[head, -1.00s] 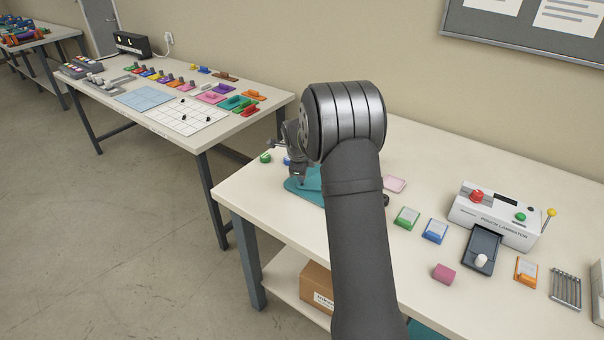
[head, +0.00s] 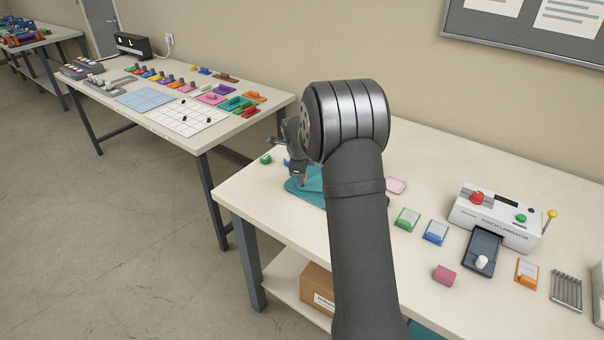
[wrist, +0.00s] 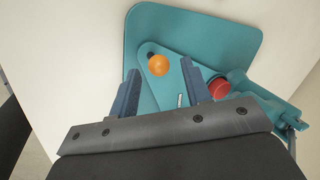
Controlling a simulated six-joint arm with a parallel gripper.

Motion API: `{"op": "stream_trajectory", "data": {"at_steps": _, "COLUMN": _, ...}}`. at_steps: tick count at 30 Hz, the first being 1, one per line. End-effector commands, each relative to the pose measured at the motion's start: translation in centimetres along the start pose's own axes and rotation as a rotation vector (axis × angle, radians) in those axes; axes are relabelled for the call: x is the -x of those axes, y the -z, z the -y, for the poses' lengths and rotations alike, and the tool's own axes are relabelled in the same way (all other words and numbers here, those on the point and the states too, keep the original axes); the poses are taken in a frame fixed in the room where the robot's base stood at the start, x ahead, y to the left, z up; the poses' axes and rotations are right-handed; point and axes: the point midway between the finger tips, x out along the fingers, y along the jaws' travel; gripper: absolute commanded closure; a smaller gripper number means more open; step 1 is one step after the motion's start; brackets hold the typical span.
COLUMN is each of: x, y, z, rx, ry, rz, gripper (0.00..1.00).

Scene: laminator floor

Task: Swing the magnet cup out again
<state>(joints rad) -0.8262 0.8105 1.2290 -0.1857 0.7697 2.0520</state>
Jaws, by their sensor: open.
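A teal plate (wrist: 225,42) lies on the near table and also shows in the head view (head: 293,190), partly hidden behind my arm. A teal swing arm (wrist: 174,92) lies over it, with an orange ball knob (wrist: 158,65) near its far end. A red round piece (wrist: 219,88) sits beside the swing arm, at the right; I cannot tell if it is the magnet cup. My gripper (wrist: 160,67) is open, its two blue fingers on either side of the knob in the picture. I cannot tell whether they touch it.
On the same table are a green round piece (head: 265,159), a pink card (head: 396,185), green (head: 407,219) and blue (head: 435,231) blocks, a pink cylinder (head: 444,274) and a pouch laminator (head: 495,218). A second table (head: 150,112) stands behind at the left.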

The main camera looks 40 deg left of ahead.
Motion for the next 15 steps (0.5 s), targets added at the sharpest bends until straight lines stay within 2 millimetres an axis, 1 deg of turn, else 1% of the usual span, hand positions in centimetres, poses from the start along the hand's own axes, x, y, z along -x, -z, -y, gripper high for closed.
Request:
{"op": "stream_trajectory", "data": {"at_steps": 1, "x": 1.0, "y": -0.1, "z": 0.1, "rx": 0.000, "ry": 0.004, "rz": 0.002, "gripper": 0.56}}
{"op": "stream_trajectory", "data": {"at_steps": 5, "x": 3.8, "y": 0.0, "z": 0.1, "rx": 0.000, "ry": 0.005, "rz": 0.002, "gripper": 0.56}}
{"op": "stream_trajectory", "data": {"at_steps": 12, "x": 9.7, "y": 0.0, "z": 0.1, "rx": -0.001, "ry": 0.005, "rz": 0.002, "gripper": 0.56}}
{"op": "stream_trajectory", "data": {"at_steps": 15, "x": 11.9, "y": 0.0, "z": 0.1, "rx": 0.000, "ry": 0.005, "rz": 0.003, "gripper": 0.56}}
